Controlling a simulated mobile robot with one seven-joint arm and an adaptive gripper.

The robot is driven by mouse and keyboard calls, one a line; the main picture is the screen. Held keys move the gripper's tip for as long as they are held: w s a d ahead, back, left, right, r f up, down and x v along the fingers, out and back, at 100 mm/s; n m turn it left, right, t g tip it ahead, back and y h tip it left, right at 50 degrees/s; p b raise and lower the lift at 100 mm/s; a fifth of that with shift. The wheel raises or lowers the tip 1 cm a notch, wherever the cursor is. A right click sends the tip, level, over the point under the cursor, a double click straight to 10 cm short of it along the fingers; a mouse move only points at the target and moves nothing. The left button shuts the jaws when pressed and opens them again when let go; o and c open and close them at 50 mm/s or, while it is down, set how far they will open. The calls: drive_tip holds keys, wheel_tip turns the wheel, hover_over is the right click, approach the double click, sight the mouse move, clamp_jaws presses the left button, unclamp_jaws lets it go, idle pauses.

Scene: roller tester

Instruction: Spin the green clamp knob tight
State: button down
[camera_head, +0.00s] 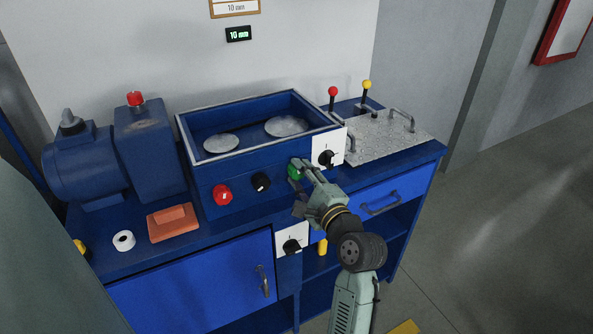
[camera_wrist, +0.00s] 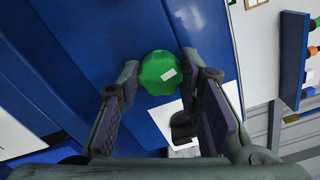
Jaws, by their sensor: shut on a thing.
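The green clamp knob (camera_head: 292,172) sits on the front face of the blue tester box, to the right of a black knob. My gripper (camera_head: 300,174) reaches up to it from the lower right and covers part of it. In the wrist view the knob (camera_wrist: 160,72) is a round, lobed green disc with a small white mark on its face. The two fingers of my gripper (camera_wrist: 161,72) stand on its left and right sides, with their tips against its rim. The gripper is shut on the knob.
A red knob (camera_head: 222,195) and a black knob (camera_head: 261,182) sit left of the green one. A black rotary switch on a white plate (camera_head: 327,157) is close on the right. A drawer with a handle (camera_head: 381,205) is below right. A brick-red block (camera_head: 172,222) lies on the bench.

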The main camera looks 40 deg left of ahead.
drive_tip(key=shift+f+m, duration=0.1)
drive_tip(key=shift+m, duration=0.6)
drive_tip(key=m, duration=0.3)
drive_tip(key=c, duration=1.6)
unclamp_jaws()
drive_tip(key=shift+m, duration=0.5)
drive_tip(key=o, duration=0.8)
drive_tip(key=shift+v, duration=3.05)
